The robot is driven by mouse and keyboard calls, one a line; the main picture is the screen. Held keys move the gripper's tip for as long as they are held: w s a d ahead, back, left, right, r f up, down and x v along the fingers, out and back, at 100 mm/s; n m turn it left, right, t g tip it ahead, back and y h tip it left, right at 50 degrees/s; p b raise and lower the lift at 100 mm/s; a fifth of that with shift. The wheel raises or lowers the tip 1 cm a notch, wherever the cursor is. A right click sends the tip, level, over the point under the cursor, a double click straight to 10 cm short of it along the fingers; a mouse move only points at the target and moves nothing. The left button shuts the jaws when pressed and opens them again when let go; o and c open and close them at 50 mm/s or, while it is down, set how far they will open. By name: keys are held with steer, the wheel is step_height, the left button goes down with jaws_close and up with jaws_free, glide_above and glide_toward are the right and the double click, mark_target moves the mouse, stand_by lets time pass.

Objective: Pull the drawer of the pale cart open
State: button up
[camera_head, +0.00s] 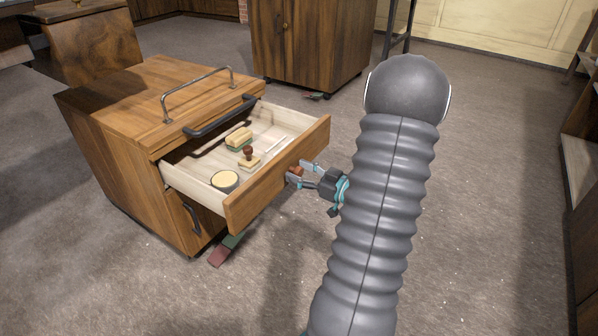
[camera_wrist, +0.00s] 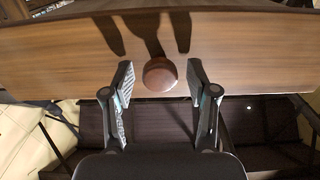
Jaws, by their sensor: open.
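The wooden cart (camera_head: 120,150) stands on the left in the head view, with a metal rail on its top. Its drawer (camera_head: 245,205) is pulled well out toward the right. The round brown knob (camera_wrist: 160,75) on the drawer front (camera_wrist: 60,50) shows in the wrist view, between my two fingers. My gripper (camera_head: 303,174) is at the drawer front, and it also shows in the wrist view (camera_wrist: 160,82). Its fingers are apart, with a gap on each side of the knob.
In the drawer lie a yellow-topped block (camera_head: 238,139), a stamp with a dark knob (camera_head: 248,158) and a round tin (camera_head: 224,181). A dark wooden cabinet (camera_head: 310,45) stands behind. Grey floor (camera_head: 490,200) is clear to the right.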

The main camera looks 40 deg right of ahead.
steer(key=v, duration=1.1)
steer(key=shift+s, duration=0.25)
steer(key=shift+d, duration=0.1)
